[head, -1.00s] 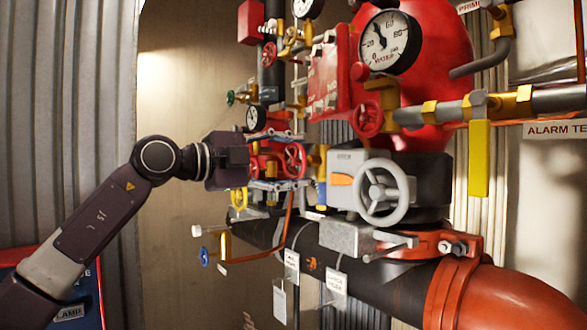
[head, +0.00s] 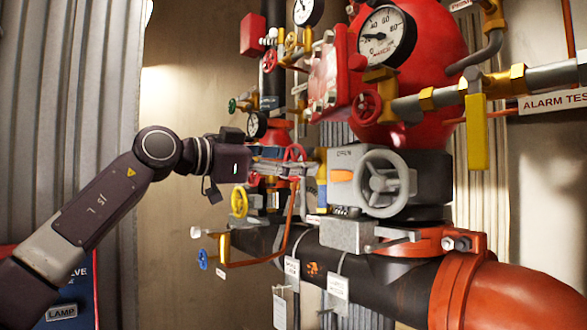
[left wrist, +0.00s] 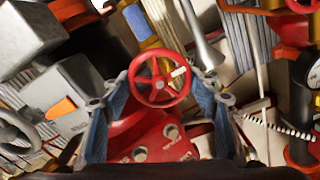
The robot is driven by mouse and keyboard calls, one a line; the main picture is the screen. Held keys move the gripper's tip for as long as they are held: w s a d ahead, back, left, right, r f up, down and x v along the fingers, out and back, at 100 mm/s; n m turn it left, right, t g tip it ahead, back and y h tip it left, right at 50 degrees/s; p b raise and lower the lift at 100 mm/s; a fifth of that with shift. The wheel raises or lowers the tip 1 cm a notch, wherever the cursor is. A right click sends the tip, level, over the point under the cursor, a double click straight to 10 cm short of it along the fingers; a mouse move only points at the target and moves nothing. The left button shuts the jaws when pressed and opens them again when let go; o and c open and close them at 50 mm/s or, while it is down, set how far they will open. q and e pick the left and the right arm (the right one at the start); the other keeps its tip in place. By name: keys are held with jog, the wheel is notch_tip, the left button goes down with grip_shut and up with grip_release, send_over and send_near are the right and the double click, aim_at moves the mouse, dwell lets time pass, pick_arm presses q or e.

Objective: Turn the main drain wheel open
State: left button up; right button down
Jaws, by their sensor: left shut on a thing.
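A red handwheel (head: 294,154) with spokes sits left of the grey gearbox; I take it as the main drain wheel, though no label on it is readable. It also shows in the left wrist view (left wrist: 160,79), between the two blue-grey fingers. My left gripper (head: 309,169) reaches it from the left, rolled so that its fingers overlap in the head view and hide the wheel's lower part. In the left wrist view the fingers (left wrist: 158,88) flank the rim on opposite sides, closed on it. My right gripper is out of view.
A grey handwheel (head: 385,183) on a gearbox stands just right of my fingertips. A yellow wheel (head: 239,201) and a blue wheel (head: 203,259) lie below my gripper. A pressure gauge (head: 387,37) hangs above. Tagged black pipe (head: 345,262) runs underneath.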

pick_arm(q)
jog(key=shift+f+n+b, duration=0.1)
jog(key=shift+n+b, duration=0.4)
jog(key=shift+n, duration=0.8)
jog(key=o, duration=1.2)
jog(key=shift+c, duration=0.2)
jog(key=shift+a, duration=0.1)
jog(key=v, duration=1.2)
jog(key=shift+w, duration=0.1)
